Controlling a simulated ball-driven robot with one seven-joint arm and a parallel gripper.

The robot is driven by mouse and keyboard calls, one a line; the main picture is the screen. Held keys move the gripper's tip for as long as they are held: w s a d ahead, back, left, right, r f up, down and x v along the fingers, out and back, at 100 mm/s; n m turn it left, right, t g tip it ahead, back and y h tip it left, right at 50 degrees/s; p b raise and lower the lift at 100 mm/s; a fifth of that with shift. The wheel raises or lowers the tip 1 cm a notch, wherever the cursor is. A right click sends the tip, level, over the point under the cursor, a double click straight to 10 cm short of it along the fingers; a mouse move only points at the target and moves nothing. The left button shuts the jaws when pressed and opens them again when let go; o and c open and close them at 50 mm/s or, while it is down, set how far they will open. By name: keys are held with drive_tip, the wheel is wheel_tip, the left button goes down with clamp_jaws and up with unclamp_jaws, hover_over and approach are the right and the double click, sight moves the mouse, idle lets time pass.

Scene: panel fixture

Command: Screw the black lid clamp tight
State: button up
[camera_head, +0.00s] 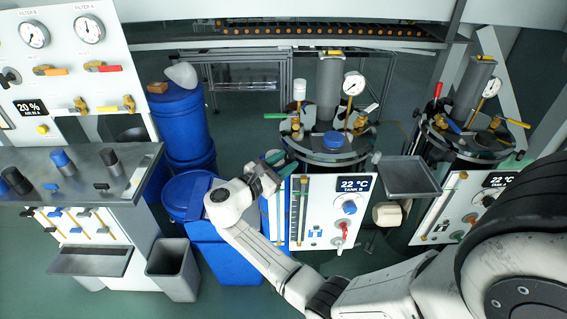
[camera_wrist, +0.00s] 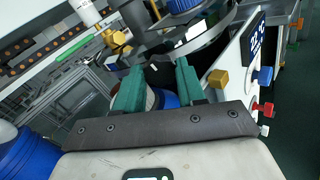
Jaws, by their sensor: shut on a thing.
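My gripper (camera_head: 279,158) is at the left edge of the Tank B lid (camera_head: 322,157) in the head view. In the wrist view its two green fingers (camera_wrist: 160,66) reach toward the tank rim and are shut on a small dark piece, apparently the black lid clamp (camera_wrist: 154,67). The clamp is mostly hidden by the fingers in the wrist view and by my gripper in the head view. How tightly it sits cannot be seen. A blue cap (camera_head: 333,139) is on the middle of the lid.
The Tank B panel (camera_head: 325,235) with knobs stands just below the lid. A pressure gauge (camera_head: 354,83) and a brass valve (camera_head: 360,121) rise from the lid. A grey tray (camera_head: 408,177) is at the right. Blue barrels (camera_head: 181,125) stand at the left.

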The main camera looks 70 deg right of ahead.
drive_tip(key=shift+m, duration=0.3)
drive_tip(key=m+b, duration=0.2)
drive_tip(key=m, duration=0.2)
drive_tip(key=shift+f, duration=0.15)
drive_tip(key=shift+m+b, duration=0.65)
drive_tip(key=shift+m, duration=0.75)
drive_tip(key=shift+s, duration=0.1)
drive_tip(key=o, duration=1.1)
drive_tip(key=shift+c, duration=0.2)
